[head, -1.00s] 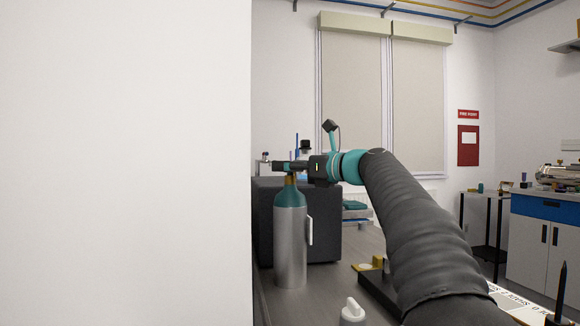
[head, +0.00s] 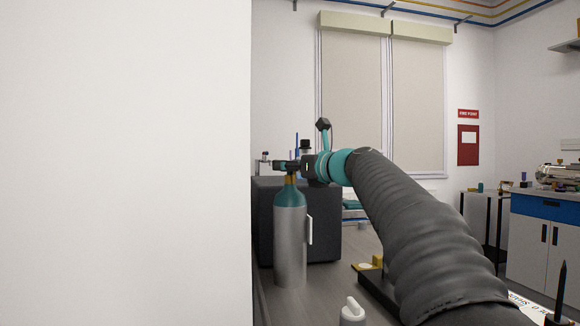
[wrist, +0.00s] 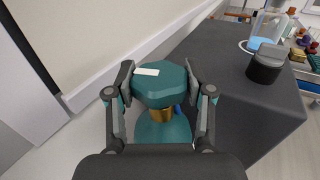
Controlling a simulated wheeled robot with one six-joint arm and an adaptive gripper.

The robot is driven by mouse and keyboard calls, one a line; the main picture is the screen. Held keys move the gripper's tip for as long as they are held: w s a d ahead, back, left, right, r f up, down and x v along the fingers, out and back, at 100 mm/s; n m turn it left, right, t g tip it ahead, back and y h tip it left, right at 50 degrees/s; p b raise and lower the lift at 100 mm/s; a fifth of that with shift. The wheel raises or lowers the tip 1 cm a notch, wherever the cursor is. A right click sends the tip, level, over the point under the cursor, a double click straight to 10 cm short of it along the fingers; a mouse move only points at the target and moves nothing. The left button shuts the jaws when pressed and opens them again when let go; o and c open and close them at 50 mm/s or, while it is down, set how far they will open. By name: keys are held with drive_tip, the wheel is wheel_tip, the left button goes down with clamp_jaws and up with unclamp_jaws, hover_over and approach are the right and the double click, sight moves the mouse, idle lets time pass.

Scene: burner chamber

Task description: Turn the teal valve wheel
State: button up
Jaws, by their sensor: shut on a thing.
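The teal valve wheel (wrist: 165,84) is an angular knob with a white mark on its upper left face. It sits on a brass neck (wrist: 160,115) above the teal shoulder of the gas cylinder. The silver cylinder (head: 290,250) stands upright in the head view, left of my arm. My gripper (wrist: 163,84) is shut on the wheel from both sides, one finger at its left and one at its right. In the head view my gripper (head: 288,167) covers the top of the cylinder and mostly hides the wheel.
A dark grey block (head: 325,225) stands close behind the cylinder; its top also shows in the wrist view (wrist: 225,75), with a glass vessel and a dark-capped item on it. A white wall (head: 125,165) fills the left of the head view. A blue-fronted cabinet (head: 540,209) is at right.

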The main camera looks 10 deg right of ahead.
drive_tip(key=shift+m+t+h, duration=0.8)
drive_tip(key=shift+m+h, duration=0.5)
drive_tip(key=shift+h, duration=0.6)
drive_tip(key=shift+m+h, duration=0.4)
drive_tip(key=shift+h, duration=0.2)
drive_tip(key=o, duration=1.2)
drive_tip(key=v, duration=1.2)
drive_tip(key=shift+f, duration=0.15)
